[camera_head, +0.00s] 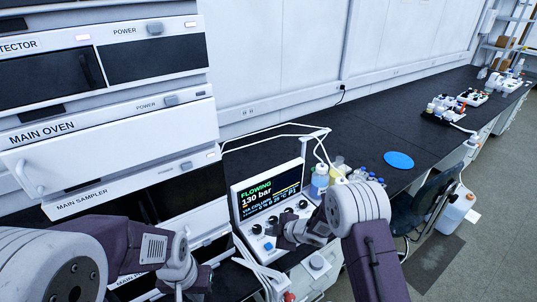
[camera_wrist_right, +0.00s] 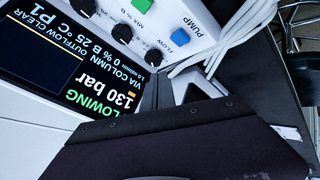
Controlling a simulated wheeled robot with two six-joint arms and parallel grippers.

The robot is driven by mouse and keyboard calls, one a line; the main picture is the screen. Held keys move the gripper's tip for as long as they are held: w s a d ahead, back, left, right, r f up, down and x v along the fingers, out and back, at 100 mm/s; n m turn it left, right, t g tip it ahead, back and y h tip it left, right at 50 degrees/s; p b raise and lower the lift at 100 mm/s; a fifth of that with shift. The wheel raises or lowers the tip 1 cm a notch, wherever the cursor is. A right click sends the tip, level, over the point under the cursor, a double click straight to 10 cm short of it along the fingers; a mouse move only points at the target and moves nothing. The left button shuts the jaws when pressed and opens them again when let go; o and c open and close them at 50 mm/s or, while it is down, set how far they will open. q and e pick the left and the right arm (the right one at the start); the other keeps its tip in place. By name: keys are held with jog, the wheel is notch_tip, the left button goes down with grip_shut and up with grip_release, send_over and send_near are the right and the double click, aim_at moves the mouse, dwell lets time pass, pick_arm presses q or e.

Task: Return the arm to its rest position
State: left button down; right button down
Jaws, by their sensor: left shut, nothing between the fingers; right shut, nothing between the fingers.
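My right arm comes in at the lower right of the head view and bends back to the left. Its gripper (camera_head: 283,238) is shut and empty, close in front of the knobs of the pump panel (camera_head: 265,245); I cannot tell whether it touches them. My left gripper (camera_head: 198,283) is shut and empty, low in front of the instrument stack, partly cut off by the lower edge. The pump screen (camera_head: 267,197) reads FLOWING, 130 bar, via column. The right wrist view shows this screen (camera_wrist_right: 50,60) upside down, with black knobs (camera_wrist_right: 122,34), a blue button (camera_wrist_right: 182,54) and a green button.
The stack with the main oven (camera_head: 110,135) and main sampler stands at the left. White tubing (camera_head: 275,126) loops over the pump. Bottles (camera_head: 319,181) and a blue disc (camera_head: 398,160) sit on the black bench. A chair (camera_head: 420,210) and floor container (camera_head: 455,210) stand right.

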jog(key=w+d+r+t, duration=0.2)
jog(key=w+d+r, duration=0.1)
jog(key=r, duration=0.8)
jog(key=s+d+r+m+t+h, duration=0.1)
jog(key=s+d+r+m+h, duration=0.3)
jog(key=d+r+m, duration=0.3)
jog(key=s+d+f+m+g, duration=0.2)
jog(key=s+f+m, duration=0.1)
jog(key=s, duration=0.5)
jog(key=s+d+f+m+g+h, duration=0.1)
jog(key=s+d+f+m+g, duration=0.1)
jog(key=s, duration=0.6)
jog(key=s+d+f+m+g+h, duration=0.1)
jog(key=s+d+f+m+g, duration=0.2)
jog(key=s+m, duration=0.3)
jog(key=s+f+g, duration=0.1)
jog(key=s, duration=0.1)
jog(key=shift+s, duration=0.4)
dwell(2.8)
